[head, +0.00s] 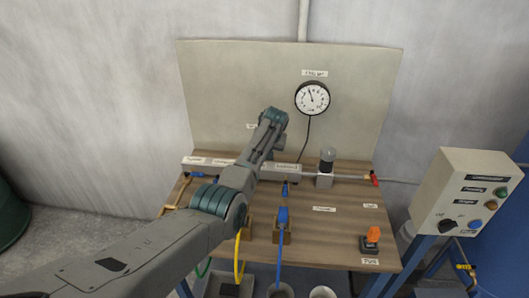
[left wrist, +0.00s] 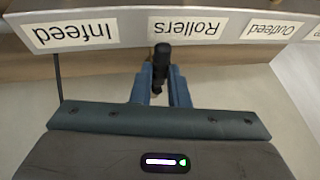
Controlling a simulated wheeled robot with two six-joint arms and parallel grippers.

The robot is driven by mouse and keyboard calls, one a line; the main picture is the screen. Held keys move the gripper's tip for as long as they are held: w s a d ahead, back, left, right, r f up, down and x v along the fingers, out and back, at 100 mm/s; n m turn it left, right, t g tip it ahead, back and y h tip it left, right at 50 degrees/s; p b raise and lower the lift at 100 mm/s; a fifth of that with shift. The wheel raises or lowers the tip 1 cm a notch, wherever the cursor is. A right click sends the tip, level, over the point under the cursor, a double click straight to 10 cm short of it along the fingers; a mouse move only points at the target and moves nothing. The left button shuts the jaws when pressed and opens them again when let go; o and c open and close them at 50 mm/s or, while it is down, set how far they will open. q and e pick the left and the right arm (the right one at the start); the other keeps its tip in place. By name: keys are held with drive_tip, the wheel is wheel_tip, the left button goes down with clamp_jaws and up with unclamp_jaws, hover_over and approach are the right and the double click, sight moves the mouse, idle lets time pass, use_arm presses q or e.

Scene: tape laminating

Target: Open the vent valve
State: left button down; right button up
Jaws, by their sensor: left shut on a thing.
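My left gripper (left wrist: 160,84) has its blue fingers shut on a small black part (left wrist: 162,55) below the "Rollers" label in the left wrist view. The part stands against the grey manifold bar (left wrist: 120,25); whether it is a valve handle I cannot tell. In the head view my left arm hides the fingers and the middle of the manifold (head: 285,170). A valve with a red handle (head: 375,179) is at the right end of the pipe. No label that I can read says which valve is the vent. My right gripper is not in view.
A gauge (head: 312,97) is on the back board (head: 360,75). The right bench top (head: 335,235) is mostly clear.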

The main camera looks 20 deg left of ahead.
use_arm(q)
drive_tip(key=shift+f, duration=0.1)
idle(0.3)
drive_tip(key=c, duration=1.4)
unclamp_jaws()
drive_tip(key=shift+d+r, duration=0.1)
drive_tip(key=shift+r, duration=0.1)
drive_tip(key=shift+b+v, duration=1.1)
drive_tip(key=shift+v, duration=4.2)
